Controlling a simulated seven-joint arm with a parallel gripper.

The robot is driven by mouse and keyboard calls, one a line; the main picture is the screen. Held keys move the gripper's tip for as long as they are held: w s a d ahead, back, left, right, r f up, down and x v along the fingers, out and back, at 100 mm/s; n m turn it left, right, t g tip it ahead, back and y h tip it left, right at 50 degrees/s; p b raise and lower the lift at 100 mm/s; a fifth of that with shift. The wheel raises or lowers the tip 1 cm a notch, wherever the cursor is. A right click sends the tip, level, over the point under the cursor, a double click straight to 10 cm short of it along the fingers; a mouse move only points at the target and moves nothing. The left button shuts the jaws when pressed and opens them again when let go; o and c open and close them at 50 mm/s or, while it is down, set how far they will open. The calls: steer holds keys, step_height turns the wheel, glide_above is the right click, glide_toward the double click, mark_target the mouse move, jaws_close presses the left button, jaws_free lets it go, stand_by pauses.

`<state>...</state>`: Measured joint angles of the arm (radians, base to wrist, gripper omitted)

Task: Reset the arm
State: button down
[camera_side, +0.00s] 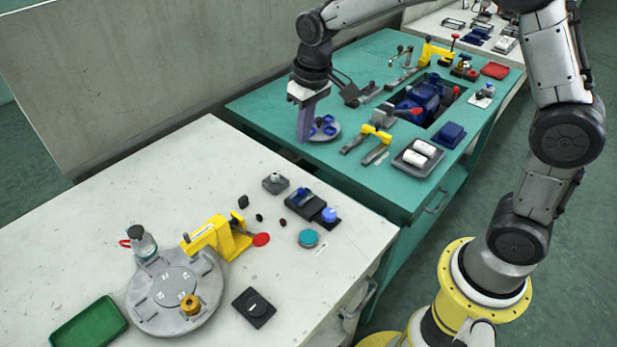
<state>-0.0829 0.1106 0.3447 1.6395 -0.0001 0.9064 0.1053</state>
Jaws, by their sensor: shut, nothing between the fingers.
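My gripper (304,124) is at the left part of the green bench (262,108), pointing down, with its fingers shut and nothing seen between them. Its fingertips are just left of a round grey plate (330,136) that carries small blue parts (322,124). I cannot tell whether the fingertips touch the plate or the bench. My arm reaches over the bench from its yellow base at the lower right.
The green bench holds a blue pump (424,95) in a dark recess, yellow clamps (376,132), a tray with white cylinders (418,155) and a red tray (495,71). The white table (90,215) in front bears a round fixture (176,318), a yellow toggle clamp (215,236) and a green tray (88,324).

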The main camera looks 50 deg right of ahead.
steer(key=s+d+r+t, duration=0.3)
steer(key=s+r+t, duration=0.1)
steer(key=s+r, duration=0.9)
steer(key=s+f, duration=0.2)
steer(key=s, duration=0.4)
steer(key=s+f, duration=0.3)
steer(key=s, duration=0.4)
steer(key=shift+d+f, duration=0.25)
steer(key=shift+f, duration=0.1)
